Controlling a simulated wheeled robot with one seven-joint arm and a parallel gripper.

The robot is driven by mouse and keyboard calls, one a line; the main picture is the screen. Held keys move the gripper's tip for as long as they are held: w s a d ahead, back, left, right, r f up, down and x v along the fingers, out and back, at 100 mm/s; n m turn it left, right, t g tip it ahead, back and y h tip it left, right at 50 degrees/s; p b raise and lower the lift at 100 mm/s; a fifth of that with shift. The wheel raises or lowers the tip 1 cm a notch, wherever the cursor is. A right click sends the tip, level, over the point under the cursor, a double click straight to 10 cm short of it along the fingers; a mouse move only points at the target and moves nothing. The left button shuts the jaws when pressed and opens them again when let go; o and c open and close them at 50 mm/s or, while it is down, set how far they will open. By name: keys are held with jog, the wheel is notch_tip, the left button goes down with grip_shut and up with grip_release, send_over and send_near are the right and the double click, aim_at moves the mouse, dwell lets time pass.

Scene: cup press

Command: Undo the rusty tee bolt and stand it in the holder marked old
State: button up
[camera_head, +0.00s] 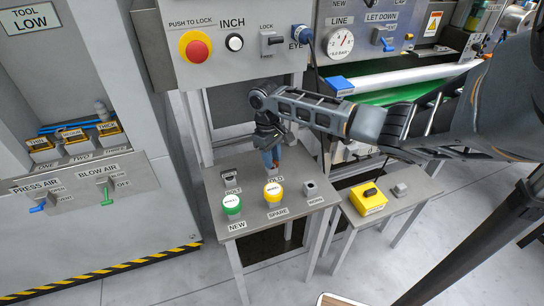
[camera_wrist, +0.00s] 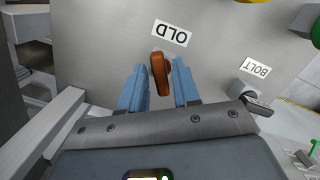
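The rusty tee bolt (camera_wrist: 160,75) is orange-brown and shows between the two blue fingers of my gripper (camera_wrist: 160,92) in the wrist view, just by the OLD label (camera_wrist: 171,33). The fingers lie close along both sides of it. Whether they press on it is unclear. In the head view my gripper (camera_head: 270,157) points down at the back of the small grey table, beside the OLD label (camera_head: 275,180). The old holder itself is hidden behind the bolt and fingers, so I cannot tell how far the bolt sits in it.
A yellow box (camera_head: 368,199) is on a side table. The press panel (camera_head: 235,60) rises behind my gripper.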

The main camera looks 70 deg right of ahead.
jog(key=shift+o, duration=1)
jog(key=shift+w+d+r, duration=0.1)
jog(key=shift+w+r, duration=0.05)
jog(key=shift+r, duration=1.15)
jog(key=shift+w+r, duration=0.15)
jog(key=shift+r, duration=1.15)
jog(key=shift+w+d+r, duration=0.1)
jog(key=shift+w+r, duration=0.05)
jog(key=shift+r, duration=1.15)
